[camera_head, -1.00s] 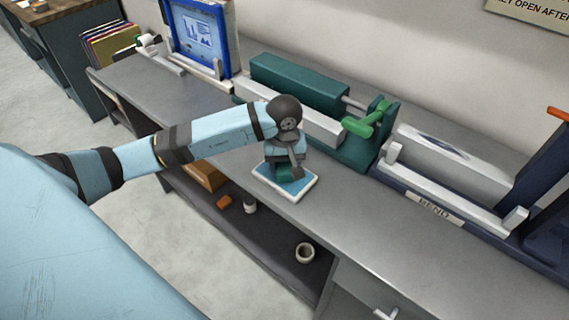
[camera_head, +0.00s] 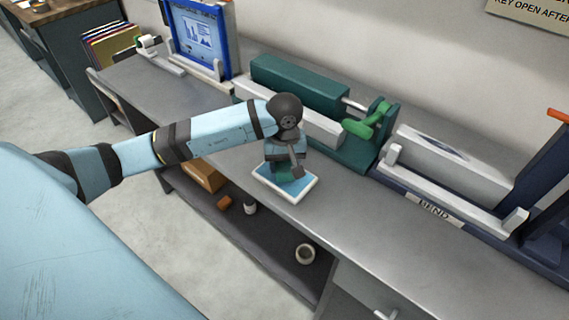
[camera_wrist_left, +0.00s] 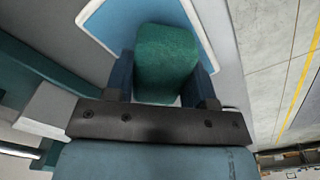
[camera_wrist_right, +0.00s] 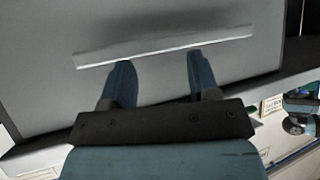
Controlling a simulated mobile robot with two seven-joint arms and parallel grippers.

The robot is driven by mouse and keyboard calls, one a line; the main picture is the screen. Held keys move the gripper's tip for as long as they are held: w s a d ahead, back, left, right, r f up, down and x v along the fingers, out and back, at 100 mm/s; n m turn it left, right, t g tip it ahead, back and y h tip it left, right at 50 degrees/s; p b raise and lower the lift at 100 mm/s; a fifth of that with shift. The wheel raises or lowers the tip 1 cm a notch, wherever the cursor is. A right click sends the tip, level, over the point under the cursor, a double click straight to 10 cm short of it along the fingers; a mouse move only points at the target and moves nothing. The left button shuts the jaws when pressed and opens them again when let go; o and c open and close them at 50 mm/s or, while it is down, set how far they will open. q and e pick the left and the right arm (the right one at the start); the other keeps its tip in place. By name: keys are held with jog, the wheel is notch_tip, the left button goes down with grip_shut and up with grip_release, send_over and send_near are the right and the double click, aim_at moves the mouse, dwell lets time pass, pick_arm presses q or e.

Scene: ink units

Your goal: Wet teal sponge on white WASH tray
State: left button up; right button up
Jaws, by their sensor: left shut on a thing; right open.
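The white tray (camera_head: 297,195) with a blue inside lies on the grey bench near its front edge. Its white rim (camera_wrist_left: 92,11) also shows in the left wrist view. My left gripper (camera_head: 287,172) points down over the tray. It is shut on the teal sponge (camera_wrist_left: 167,62), whose rounded block shows between the two fingers. In the head view the sponge (camera_head: 283,171) is mostly hidden by the gripper; I cannot tell whether it touches the tray's blue floor. My right gripper (camera_wrist_right: 157,82) is open and empty, facing a grey surface with a pale bar. It is not in the head view.
Behind the tray stands a green machine (camera_head: 300,83) with a green handle. A dark blue fixture marked BEND (camera_head: 437,212) stands to the right, and a blue-framed screen (camera_head: 201,38) to the left. A cup (camera_head: 305,253) sits on the lower shelf. Bench right of the tray is clear.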

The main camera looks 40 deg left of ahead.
pick_arm(q)
jog(key=shift+r+p, duration=1.05)
jog(key=shift+r, duration=2)
